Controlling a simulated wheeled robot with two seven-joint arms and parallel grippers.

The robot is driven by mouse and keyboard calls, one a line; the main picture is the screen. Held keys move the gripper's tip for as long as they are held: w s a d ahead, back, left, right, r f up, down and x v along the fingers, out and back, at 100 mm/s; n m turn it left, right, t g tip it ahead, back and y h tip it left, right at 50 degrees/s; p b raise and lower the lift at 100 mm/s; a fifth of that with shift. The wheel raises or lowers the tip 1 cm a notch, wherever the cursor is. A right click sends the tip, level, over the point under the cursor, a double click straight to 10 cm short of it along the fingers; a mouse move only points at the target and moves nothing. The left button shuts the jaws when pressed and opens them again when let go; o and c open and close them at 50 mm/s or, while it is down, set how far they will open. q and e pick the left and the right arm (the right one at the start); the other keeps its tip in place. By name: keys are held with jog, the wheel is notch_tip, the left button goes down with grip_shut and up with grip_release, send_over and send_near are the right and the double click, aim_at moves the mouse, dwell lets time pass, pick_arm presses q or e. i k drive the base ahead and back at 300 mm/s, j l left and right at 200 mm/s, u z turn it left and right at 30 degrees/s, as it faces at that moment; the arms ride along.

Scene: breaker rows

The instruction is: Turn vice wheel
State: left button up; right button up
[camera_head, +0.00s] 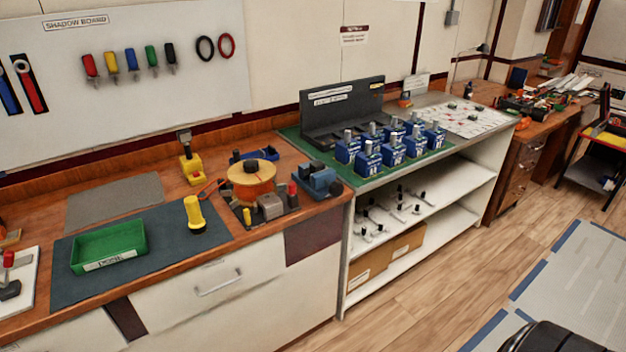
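A small blue device that looks like a vice (318,181) stands at the right end of the wooden workbench (330,203). Its wheel is too small to make out clearly. Just left of it is a round orange and yellow drum (251,182) with a dark knob on top; I cannot tell whether this is a wheel of the vice. Small grey and red parts stand in front of the drum. Neither of my grippers is in view, and nothing is touching the vice.
A yellow flashlight (195,214) and a green tray (108,246) are on a dark mat (75,290). A shelf unit (430,195) with several blue breakers (368,160) adjoins the bench on the right.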

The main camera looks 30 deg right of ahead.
aim_at(335, 190)
jog(key=z, duration=1.25)
